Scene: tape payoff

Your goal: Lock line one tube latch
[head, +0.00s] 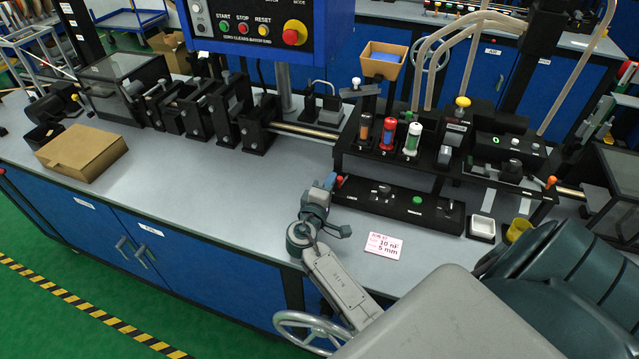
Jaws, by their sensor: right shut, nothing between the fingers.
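Three upright tubes stand in the black rack on the right half of the bench. The leftmost tube (364,130) is dark with orange-brown contents. The middle tube (388,134) is red and blue, and the right tube (411,140) is green and white. Small number marks sit below them; a latch on the leftmost tube is too small to make out. My right gripper (328,181) is shut and empty. It is low over the bench at the left end of the black control panel (395,204), close to a red knob (338,182). My left gripper is not in view.
A pink-edged card (383,246) lies in front of the panel. A cardboard box (80,158) lies at left. The bench middle (210,195) is clear.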

